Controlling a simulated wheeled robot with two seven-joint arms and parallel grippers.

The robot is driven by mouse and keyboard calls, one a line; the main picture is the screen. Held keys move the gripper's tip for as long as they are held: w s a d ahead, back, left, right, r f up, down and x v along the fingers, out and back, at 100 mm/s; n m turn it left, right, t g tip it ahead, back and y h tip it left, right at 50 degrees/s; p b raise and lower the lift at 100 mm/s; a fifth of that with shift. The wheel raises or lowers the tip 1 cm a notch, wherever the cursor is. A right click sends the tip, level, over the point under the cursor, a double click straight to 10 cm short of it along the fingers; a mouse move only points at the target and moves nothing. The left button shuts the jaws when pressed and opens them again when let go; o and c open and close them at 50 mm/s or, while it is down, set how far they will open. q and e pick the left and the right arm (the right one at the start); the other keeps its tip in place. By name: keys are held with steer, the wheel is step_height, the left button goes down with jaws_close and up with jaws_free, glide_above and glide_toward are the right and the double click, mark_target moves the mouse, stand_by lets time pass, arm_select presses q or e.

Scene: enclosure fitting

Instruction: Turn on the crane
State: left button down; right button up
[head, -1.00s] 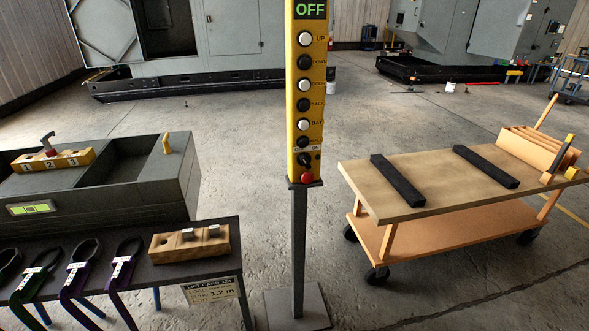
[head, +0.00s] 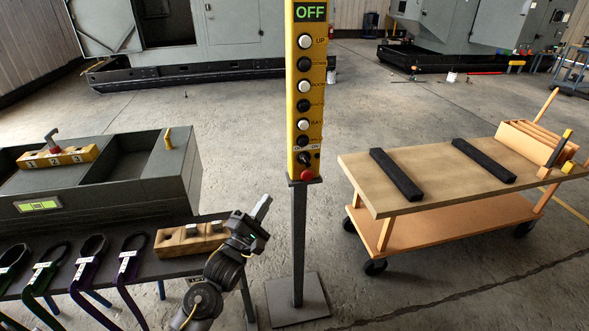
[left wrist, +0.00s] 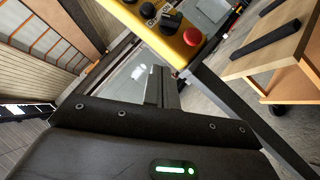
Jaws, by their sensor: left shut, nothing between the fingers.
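The yellow crane control pendant (head: 291,100) stands upright on a dark post, with a column of white and black buttons. Its display (head: 310,12) reads OFF in green. Near its bottom are a black OFF/ON selector switch (head: 304,159) and a red button (head: 307,175). My left gripper (head: 264,205) is left of the post and lower than the switch, shut and empty, pointing up and right, apart from the pendant. In the left wrist view the fingers (left wrist: 162,84) point toward the pendant's lower end, with the red button (left wrist: 193,37) and the switch (left wrist: 171,20) ahead. My right gripper is not in view.
A dark table (head: 150,272) at left holds looped straps (head: 85,265) and a wooden block (head: 178,243). Behind it is a grey enclosure (head: 120,199). A wooden cart (head: 435,172) with black bars stands at right. Floor around the post's base plate (head: 298,300) is open.

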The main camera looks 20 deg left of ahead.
mark_target(295, 168)
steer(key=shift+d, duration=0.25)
